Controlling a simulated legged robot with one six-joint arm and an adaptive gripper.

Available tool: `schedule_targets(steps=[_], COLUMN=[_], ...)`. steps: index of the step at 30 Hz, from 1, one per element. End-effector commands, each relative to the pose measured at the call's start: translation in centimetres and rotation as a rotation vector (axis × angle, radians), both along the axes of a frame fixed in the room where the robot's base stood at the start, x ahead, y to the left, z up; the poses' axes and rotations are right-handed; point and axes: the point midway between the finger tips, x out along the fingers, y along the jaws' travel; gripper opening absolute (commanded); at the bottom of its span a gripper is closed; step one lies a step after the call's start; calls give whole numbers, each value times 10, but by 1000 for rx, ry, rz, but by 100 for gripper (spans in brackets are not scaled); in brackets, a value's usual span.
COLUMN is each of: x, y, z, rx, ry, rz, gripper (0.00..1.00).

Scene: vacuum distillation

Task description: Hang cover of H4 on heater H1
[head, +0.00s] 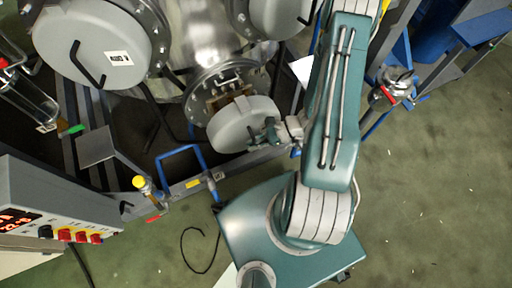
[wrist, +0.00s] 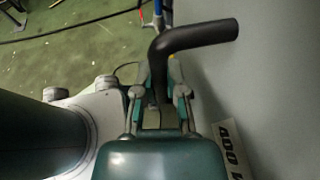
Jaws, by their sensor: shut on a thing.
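A grey round cover (head: 230,130) is in front of a round metal flange (head: 203,80) with bolts, low in the middle of the vessel. Brown and metal parts show between the cover and the flange, so a gap is visible at the upper side. My gripper (head: 272,131) is at the cover's right side. In the wrist view my gripper (wrist: 160,92) is shut on the cover's black bent handle (wrist: 195,38). The cover's grey face (wrist: 270,75) fills the right side there, with a partly cut-off label (wrist: 228,148). I cannot tell which heater the flange is.
A larger grey cover (head: 85,42) with a black handle is on the left flange, and another (head: 283,14) is at the top. Blue frame pipes (head: 180,152) and a yellow-knobbed valve (head: 139,182) are below. A control box (head: 55,205) stands at left. Green floor at right is mostly clear.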

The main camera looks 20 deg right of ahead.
Motion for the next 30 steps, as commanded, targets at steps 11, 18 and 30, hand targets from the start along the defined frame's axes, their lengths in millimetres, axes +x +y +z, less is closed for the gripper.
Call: schedule_targets(steps=[11,18,30], x=[26,42,68], y=[0,0,0], z=[0,1,1], rx=[-1,1,1], ry=[-3,-3,-3], rz=[1,1,2], gripper=[0,0,0])
